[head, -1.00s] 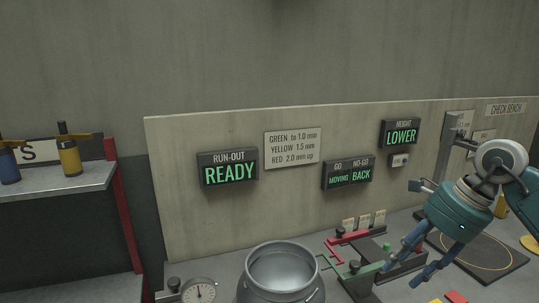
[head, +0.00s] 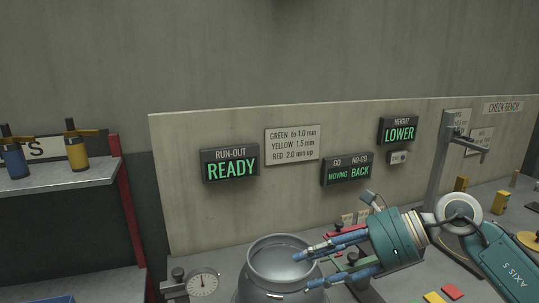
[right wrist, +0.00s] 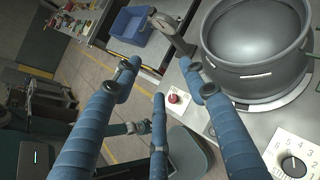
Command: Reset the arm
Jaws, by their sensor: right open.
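My right gripper (head: 308,266) is at the lower right in the head view, tilted nearly level, with its blue fingers pointing left. The fingers are spread and hold nothing. In the head view they overlap the right rim of a grey metal cylinder (head: 262,265), open at the top; contact cannot be told. In the right wrist view the open gripper (right wrist: 160,82) has clear space between its fingers, and the cylinder (right wrist: 258,45) stands at the upper right, apart from them. My left gripper does not show.
A dial gauge (head: 203,284) stands left of the cylinder. A bench stand (head: 440,165) rises behind my right arm. Signs read READY (head: 230,169), MOVING/BACK and LOWER. A shelf (head: 70,185) is at left. The right wrist view shows a blue bin (right wrist: 132,26) and red button (right wrist: 174,98).

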